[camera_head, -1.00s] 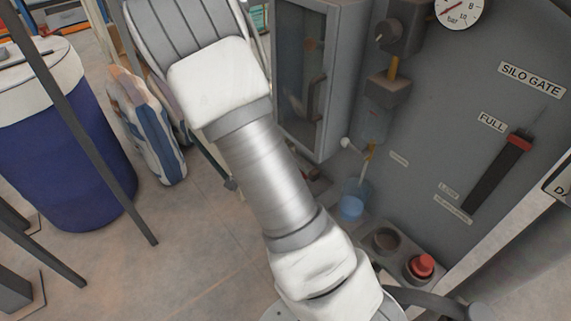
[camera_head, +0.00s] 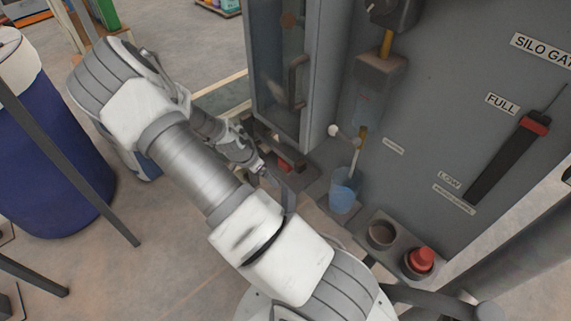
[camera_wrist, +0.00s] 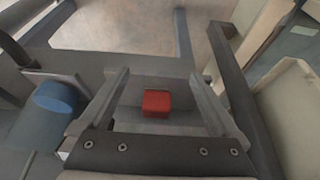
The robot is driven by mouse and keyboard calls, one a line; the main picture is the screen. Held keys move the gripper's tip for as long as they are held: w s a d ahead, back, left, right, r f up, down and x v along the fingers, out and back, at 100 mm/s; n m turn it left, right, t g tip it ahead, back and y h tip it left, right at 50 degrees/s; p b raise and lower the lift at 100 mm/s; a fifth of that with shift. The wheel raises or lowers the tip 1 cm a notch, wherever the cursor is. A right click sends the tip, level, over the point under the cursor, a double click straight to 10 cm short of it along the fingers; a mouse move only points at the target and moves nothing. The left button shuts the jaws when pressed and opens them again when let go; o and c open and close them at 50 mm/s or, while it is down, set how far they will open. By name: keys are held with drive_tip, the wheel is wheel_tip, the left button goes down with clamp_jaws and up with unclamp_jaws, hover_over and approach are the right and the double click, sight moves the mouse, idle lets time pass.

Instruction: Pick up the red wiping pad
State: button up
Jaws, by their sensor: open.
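The red wiping pad (camera_wrist: 156,103) shows as a small red block in the wrist view, lying in a grey tray or ledge. In the head view, a small red patch (camera_head: 288,164) shows at the foot of the grey cabinet, partly hidden by my gripper. My gripper (camera_head: 262,169) is close to it, just left of the patch in the picture. In the wrist view, my gripper (camera_wrist: 158,78) is open, with the pad showing between its two fingers. I cannot tell how far the fingertips are above the pad.
A cup with blue liquid (camera_head: 343,192) stands right of my gripper, under a thin tube. A holder with a dark round well (camera_head: 381,235) and a red knob-like item (camera_head: 421,260) is nearer. The grey cabinet (camera_head: 315,75) rises behind. A blue drum (camera_head: 50,170) stands left.

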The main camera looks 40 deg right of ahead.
sight(282, 162)
drive_tip(key=d, duration=0.4)
drive_tip(key=d+b, duration=0.1)
drive_tip(key=d, duration=0.2)
drive_tip(key=shift+w+d, duration=0.1)
drive_tip(key=shift+w, duration=0.2)
drive_tip(key=shift+d+f+b, duration=0.35)
drive_tip(key=shift+f, duration=0.2)
drive_tip(key=shift+c, duration=0.3)
drive_tip(key=c, duration=1.4)
drive_tip(key=shift+a, duration=0.1)
drive_tip(key=shift+a+r, duration=0.3)
drive_tip(key=shift+r, duration=0.15)
drive_tip(key=s+a+r+p, duration=0.1)
drive_tip(key=a+r+p, duration=0.3)
drive_tip(key=a, duration=0.9)
wheel_tip(282, 162, up, 3)
drive_tip(key=shift+a+r, duration=0.1)
drive_tip(key=shift+a, duration=0.05)
